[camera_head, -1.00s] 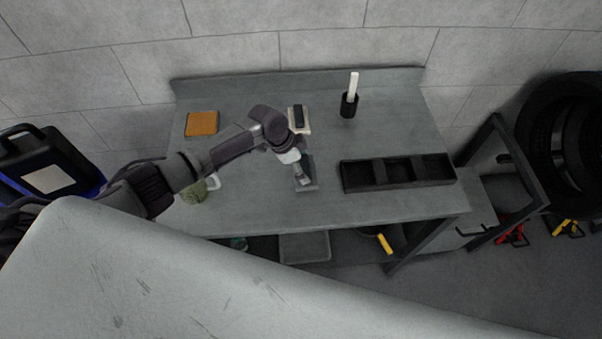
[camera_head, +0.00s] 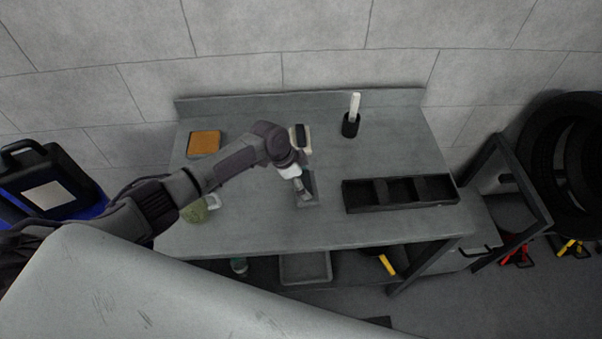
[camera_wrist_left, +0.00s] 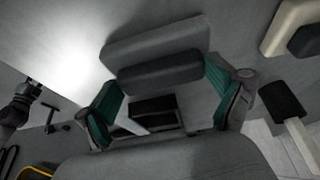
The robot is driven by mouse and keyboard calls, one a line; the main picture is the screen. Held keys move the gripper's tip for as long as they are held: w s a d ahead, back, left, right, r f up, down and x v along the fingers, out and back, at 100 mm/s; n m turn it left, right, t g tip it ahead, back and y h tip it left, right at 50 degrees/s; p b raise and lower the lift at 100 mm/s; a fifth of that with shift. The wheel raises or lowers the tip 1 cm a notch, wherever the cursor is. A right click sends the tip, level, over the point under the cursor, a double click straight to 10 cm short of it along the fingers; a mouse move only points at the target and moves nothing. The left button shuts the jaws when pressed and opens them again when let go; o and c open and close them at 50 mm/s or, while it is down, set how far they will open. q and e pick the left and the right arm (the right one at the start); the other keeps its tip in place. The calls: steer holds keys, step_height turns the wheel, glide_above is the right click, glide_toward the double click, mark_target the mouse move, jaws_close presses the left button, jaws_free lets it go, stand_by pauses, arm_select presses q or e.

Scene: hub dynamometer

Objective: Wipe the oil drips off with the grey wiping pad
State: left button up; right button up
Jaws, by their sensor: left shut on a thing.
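The grey wiping pad (camera_wrist_left: 150,42) is a flat grey plate with a dark rounded grip (camera_wrist_left: 160,72). My left gripper (camera_head: 301,188) is shut on it; the teal finger linings stand at both ends of the grip in the left wrist view (camera_wrist_left: 163,95). In the head view the pad (camera_head: 308,203) is at the middle of the grey workbench (camera_head: 265,222), partly hidden by the gripper. I cannot tell whether it touches the top. I cannot make out any oil drips. My right gripper is not in view.
A black tray with three compartments (camera_head: 347,197) lies right of the pad. Behind are a cream block with a black top (camera_head: 301,138) and a black cup (camera_head: 350,127) with a white stick. An orange block (camera_head: 204,143) and a greenish mug (camera_head: 195,212) are on the left.

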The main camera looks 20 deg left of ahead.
arm_select(q)
steer(key=shift+s+d+p, duration=0.3)
steer(key=shift+s+p, duration=0.1)
steer(key=shift+s, duration=0.35)
steer(key=shift+s+d+p, duration=0.3)
steer(key=shift+s+p, duration=0.4)
steer(key=shift+s, duration=0.1)
steer(key=shift+s+d+f+p, duration=0.15)
steer(key=shift+s+d+p, duration=0.2)
steer(key=shift+s, duration=0.3)
steer(key=shift+s+d+f+p, duration=0.1)
steer(key=shift+s+p, duration=0.3)
steer(key=shift+s, duration=0.2)
steer(key=shift+s+d+p, duration=0.2)
steer(key=shift+s+p, duration=0.2)
steer(key=shift+s, duration=0.1)
steer(key=shift+s+d+p, duration=0.15)
steer(key=shift+s+p, duration=0.25)
steer(key=shift+s, duration=0.05)
steer(key=shift+s+d+r+p, duration=0.1)
steer(key=shift+s+d+p, duration=0.15)
steer(key=shift+s+p, duration=0.35)
steer(key=shift+s+d, duration=0.1)
steer(key=shift+s, duration=0.2)
